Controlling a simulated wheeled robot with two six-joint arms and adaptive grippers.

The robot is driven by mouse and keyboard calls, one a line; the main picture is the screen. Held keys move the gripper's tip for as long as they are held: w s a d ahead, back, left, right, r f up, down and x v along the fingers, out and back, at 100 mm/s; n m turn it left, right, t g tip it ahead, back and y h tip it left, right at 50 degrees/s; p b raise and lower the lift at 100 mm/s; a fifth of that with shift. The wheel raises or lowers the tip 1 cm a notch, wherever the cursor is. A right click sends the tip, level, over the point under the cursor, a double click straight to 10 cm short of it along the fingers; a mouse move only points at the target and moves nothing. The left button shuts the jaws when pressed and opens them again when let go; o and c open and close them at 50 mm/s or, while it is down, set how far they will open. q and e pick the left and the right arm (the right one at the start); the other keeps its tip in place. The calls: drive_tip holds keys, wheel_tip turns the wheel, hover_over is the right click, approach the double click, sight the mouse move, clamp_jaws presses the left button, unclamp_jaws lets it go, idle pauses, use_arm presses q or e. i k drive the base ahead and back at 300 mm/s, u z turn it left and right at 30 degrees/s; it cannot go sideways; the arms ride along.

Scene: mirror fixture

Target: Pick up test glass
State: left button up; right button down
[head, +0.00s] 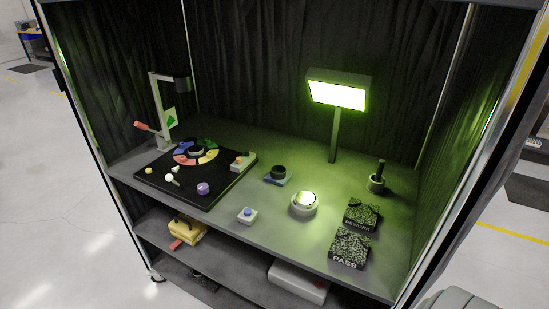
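No piece in the head view is clearly marked as the test glass. A round bright-topped disc (305,201) sits in a pale round holder at the middle front of the grey bench (330,180). A dark round piece (278,172) rests on a small bluish base behind and left of it. I cannot tell which of these is the test glass. Neither of my grippers shows in the view.
A lit green-white lamp (337,94) stands at the back. A black board (200,190) with coloured segments and knobs is at left. PASS (348,248) and REWORK (361,215) pads lie at right, before a small pot (376,184).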

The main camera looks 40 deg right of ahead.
sight(278, 173)
drive_tip(key=z, duration=1.25)
